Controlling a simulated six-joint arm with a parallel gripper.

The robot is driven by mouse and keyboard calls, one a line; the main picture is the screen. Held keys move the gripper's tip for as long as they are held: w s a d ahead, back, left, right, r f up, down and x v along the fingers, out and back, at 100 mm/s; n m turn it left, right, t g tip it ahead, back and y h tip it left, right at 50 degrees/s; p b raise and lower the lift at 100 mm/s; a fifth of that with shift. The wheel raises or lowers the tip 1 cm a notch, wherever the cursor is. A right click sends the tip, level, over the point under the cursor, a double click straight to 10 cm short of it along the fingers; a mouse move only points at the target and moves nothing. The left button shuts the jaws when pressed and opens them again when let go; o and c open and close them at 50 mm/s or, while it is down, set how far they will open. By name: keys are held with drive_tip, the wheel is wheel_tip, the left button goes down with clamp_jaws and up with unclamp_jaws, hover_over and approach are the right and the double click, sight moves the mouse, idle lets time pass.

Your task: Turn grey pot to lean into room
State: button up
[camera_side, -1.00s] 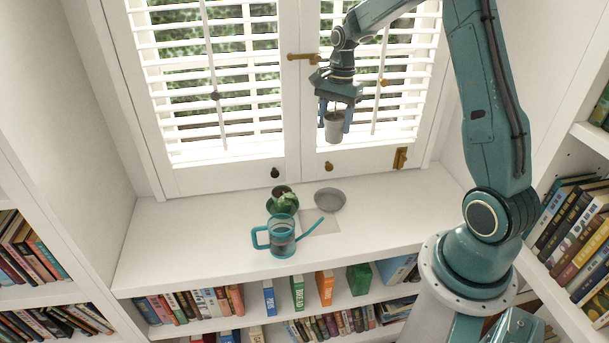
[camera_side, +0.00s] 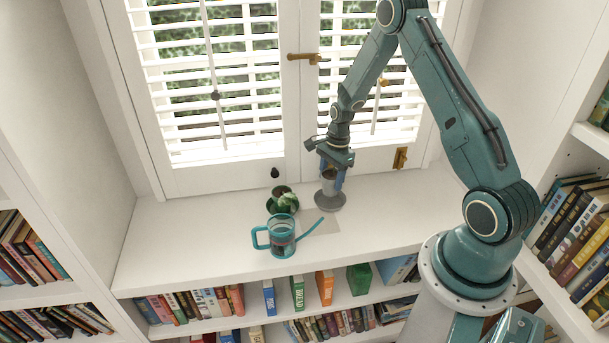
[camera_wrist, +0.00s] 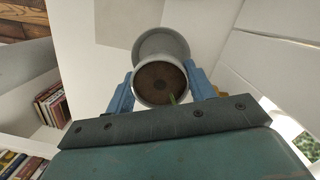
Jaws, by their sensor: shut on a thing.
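The grey pot (camera_side: 329,184) is held between the blue fingers of my gripper (camera_side: 332,178), just above or on the round grey saucer (camera_side: 329,203). I cannot tell whether it touches the saucer. In the wrist view the pot (camera_wrist: 160,84) shows dark soil and a small green shoot near the rim, on the lower right side. One finger of my gripper (camera_wrist: 160,92) is on each side of the pot. The saucer (camera_wrist: 160,40) shows behind the pot, partly hidden by it.
A second potted green plant (camera_side: 282,200) stands left of the saucer. A teal watering can (camera_side: 280,240) stands in front, its spout pointing right. A pale square (camera_side: 318,224) lies on the white ledge (camera_side: 180,235). Shuttered windows (camera_side: 220,90) rise behind; the ledge's left side is clear.

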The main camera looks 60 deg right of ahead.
sight(331, 185)
drive_tip(key=shift+f, duration=0.3)
drive_tip(key=shift+f, duration=0.2)
drive_tip(key=shift+f, duration=1.3)
drive_tip(key=o, duration=1.3)
drive_tip(key=shift+s, duration=0.1)
drive_tip(key=shift+c, duration=0.2)
drive_tip(key=shift+r, duration=0.1)
drive_tip(key=r, duration=0.4)
drive_tip(key=d+r, duration=0.1)
drive_tip(key=r, duration=0.8)
drive_tip(key=shift+s+d+r, duration=0.25)
